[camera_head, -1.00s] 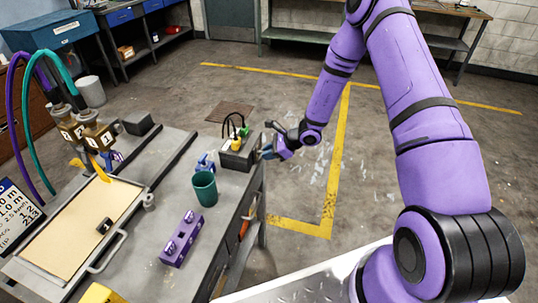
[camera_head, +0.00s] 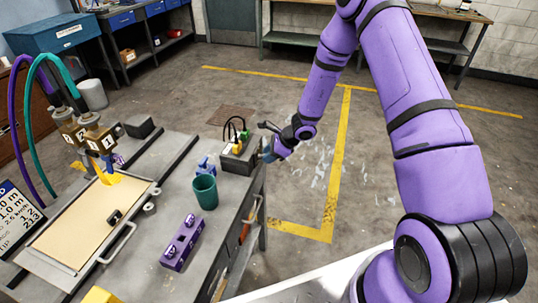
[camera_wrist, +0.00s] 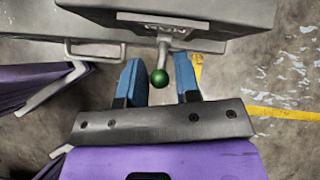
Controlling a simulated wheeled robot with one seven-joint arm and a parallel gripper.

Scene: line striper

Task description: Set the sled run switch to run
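In the wrist view a small lever with a green ball knob (camera_wrist: 159,78) sticks out from a dark grey housing (camera_wrist: 225,12). The housing carries raised lettering that I cannot read for certain. My gripper (camera_wrist: 159,70) is open, with one blue finger on each side of the knob and visible gaps to it. In the head view my gripper (camera_head: 268,152) is at the right side of a dark box (camera_head: 236,163) on the bench's far right corner. The knob is hidden there.
A green cup (camera_head: 204,192) and a purple block with knobs (camera_head: 181,243) stand on the grey bench near the box. A tan panel with a handle (camera_head: 75,235) lies at the left. Floor to the right is clear.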

